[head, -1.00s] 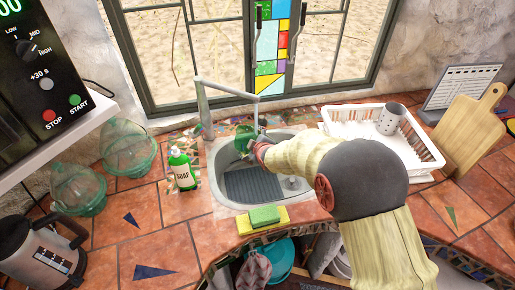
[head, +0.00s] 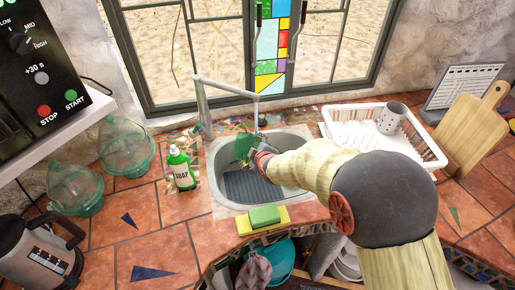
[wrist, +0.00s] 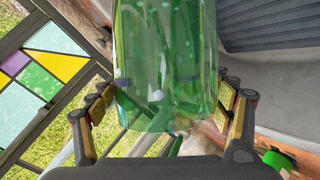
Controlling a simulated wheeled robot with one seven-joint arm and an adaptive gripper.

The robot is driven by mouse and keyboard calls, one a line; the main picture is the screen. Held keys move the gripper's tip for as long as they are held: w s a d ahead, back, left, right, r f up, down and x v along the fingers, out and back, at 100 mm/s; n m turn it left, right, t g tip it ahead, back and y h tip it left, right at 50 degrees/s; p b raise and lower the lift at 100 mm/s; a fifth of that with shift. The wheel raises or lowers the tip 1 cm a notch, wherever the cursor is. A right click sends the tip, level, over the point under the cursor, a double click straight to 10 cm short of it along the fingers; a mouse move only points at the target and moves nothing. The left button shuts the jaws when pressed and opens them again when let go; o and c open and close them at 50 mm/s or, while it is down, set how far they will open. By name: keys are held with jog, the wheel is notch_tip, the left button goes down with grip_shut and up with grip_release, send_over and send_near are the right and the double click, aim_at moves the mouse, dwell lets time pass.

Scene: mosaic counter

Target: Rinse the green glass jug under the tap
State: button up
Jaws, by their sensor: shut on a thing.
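The green glass jug (head: 244,145) is over the back part of the sink (head: 218,183), close to the tap's hanging spout. It is see-through and fills the middle of the wrist view (wrist: 165,50). My gripper (head: 257,153) is shut on it, with a finger on each side in the wrist view (wrist: 163,112). The tap (head: 203,105) rises at the sink's back left, and its arm reaches right to a short downward spout (head: 256,115). I cannot make out running water, nor whether the jug's mouth is right under the spout.
A green soap bottle (head: 181,168) stands left of the sink. A sponge (head: 265,215) lies at the front rim. A white dish rack (head: 432,155) with a grey cup (head: 391,118) is at right. Glass jars (head: 125,150) stand at left. The window (head: 180,50) is behind.

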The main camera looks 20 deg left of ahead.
jog(key=s+d, duration=0.3)
jog(key=s, duration=0.2)
jog(key=shift+d, duration=0.4)
dwell(0.5)
jog(key=shift+p+v, duration=0.5)
jog(key=shift+v, duration=2)
jog(key=shift+r, duration=0.15)
